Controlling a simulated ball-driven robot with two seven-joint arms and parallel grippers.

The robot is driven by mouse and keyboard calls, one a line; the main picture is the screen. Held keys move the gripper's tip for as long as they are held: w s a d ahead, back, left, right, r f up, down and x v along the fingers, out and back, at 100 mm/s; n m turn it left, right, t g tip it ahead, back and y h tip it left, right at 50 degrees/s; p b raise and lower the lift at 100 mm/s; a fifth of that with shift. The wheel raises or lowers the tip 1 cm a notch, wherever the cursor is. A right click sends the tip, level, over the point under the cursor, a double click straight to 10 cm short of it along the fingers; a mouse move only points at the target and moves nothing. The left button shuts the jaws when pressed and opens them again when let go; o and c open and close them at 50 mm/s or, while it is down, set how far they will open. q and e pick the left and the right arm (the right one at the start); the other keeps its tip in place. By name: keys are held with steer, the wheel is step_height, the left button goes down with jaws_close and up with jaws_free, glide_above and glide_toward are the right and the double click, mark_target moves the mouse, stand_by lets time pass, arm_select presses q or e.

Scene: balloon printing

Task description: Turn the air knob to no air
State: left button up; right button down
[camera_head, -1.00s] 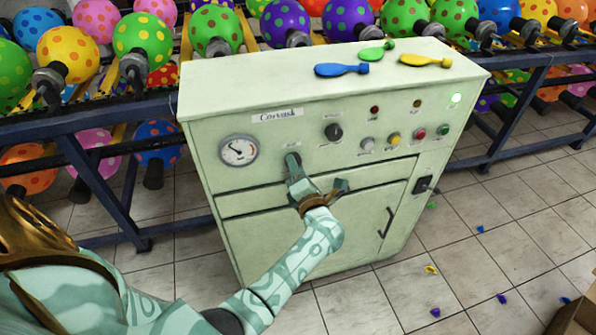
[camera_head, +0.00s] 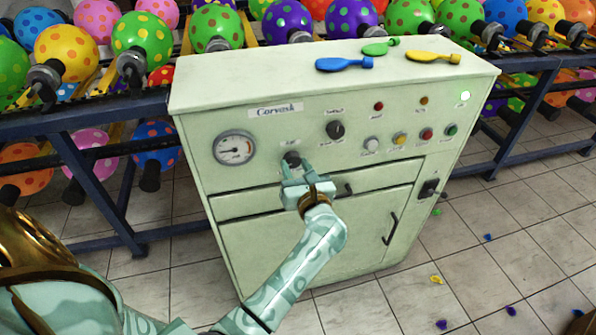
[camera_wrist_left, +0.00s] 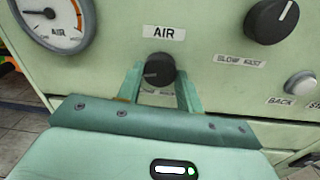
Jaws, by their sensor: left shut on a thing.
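The black air knob (camera_head: 291,159) sits on the pale green machine's front panel (camera_head: 270,215), right of the gauge (camera_head: 234,148). In the left wrist view the knob (camera_wrist_left: 159,68) is under the AIR label (camera_wrist_left: 163,33), with one finger on each side. My left gripper (camera_head: 294,173) is shut on the knob. Which way the knob points is hard to tell. The gauge (camera_wrist_left: 52,15) has its needle toward the left in the wrist view. My right gripper is not in view.
A second black knob (camera_head: 335,130) is up and to the right, with several small buttons (camera_head: 400,138) beyond it. Flat balloons (camera_head: 345,64) lie on the machine's top. Racks of inflated balloons (camera_head: 142,44) stand behind. Balloon scraps (camera_head: 437,280) lie on the tiled floor.

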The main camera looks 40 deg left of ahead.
arm_select(q)
steer(key=n+b, duration=0.1)
steer(key=f+n+b, duration=0.1)
steer(key=n, duration=0.1)
steer(key=shift+n, duration=0.3)
steer(key=shift+r+n+h+b, duration=0.1)
steer(key=shift+n+h+b, duration=0.05)
steer(key=shift+n+b, duration=0.55)
steer(key=shift+r+n+h+b, duration=0.15)
steer(key=shift+n+b, duration=0.2)
steer(key=shift+n, duration=0.55)
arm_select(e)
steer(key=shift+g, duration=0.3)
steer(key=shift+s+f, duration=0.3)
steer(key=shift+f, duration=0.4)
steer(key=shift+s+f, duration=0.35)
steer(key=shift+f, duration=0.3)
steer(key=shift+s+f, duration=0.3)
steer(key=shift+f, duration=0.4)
arm_select(q)
steer(key=o, duration=0.9)
steer(key=shift+o, duration=0.4)
steer(key=shift+r, duration=0.1)
steer(key=shift+r, duration=0.1)
